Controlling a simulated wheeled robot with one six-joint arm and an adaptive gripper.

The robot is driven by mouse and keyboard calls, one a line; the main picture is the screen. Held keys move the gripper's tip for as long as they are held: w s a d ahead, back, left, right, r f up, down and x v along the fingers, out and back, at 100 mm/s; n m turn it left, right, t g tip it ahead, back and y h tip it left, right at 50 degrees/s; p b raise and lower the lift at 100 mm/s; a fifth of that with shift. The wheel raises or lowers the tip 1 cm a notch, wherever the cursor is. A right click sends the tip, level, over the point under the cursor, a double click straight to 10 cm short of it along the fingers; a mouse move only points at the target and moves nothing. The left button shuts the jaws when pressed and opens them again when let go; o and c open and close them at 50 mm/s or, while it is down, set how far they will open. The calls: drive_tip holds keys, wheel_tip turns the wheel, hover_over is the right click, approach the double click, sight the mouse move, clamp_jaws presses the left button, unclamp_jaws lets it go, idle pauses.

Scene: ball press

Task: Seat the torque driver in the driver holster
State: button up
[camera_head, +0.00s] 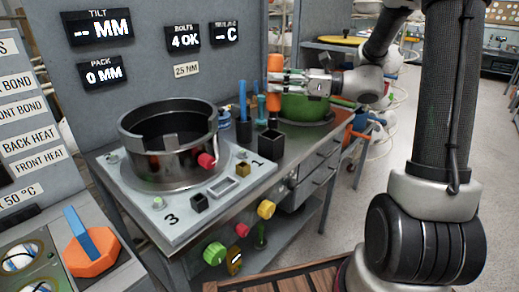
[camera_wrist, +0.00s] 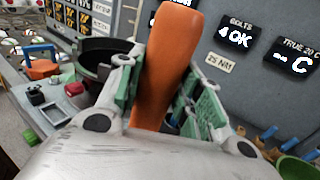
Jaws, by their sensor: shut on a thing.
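The torque driver (camera_head: 274,102) has a thick orange handle. My gripper (camera_head: 276,82) is shut around that handle and holds it about upright, with orange showing above and below the fingers. In the wrist view the orange handle (camera_wrist: 168,60) stands between the green finger pads of my gripper (camera_wrist: 160,100). The driver's lower end is hidden in the wrist view and hard to make out in the head view. A black, open-topped square box (camera_head: 271,144), which looks like the driver holster, stands on the bench below the driver, apart from it.
A dark round press vessel (camera_head: 165,177) stands on a pale plate left of the box. Blue upright tools (camera_head: 243,100) and a teal one (camera_head: 262,115) stand close behind the box. A green bowl (camera_head: 305,108) is to the right. A grey panel with displays (camera_head: 98,28) rises behind.

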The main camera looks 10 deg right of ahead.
sight(275, 114)
drive_tip(key=f, duration=0.5)
drive_tip(key=shift+w+a, duration=0.25)
drive_tip(key=shift+w, duration=0.05)
drive_tip(key=shift+f, duration=2.6)
drive_tip(key=o, duration=1.1)
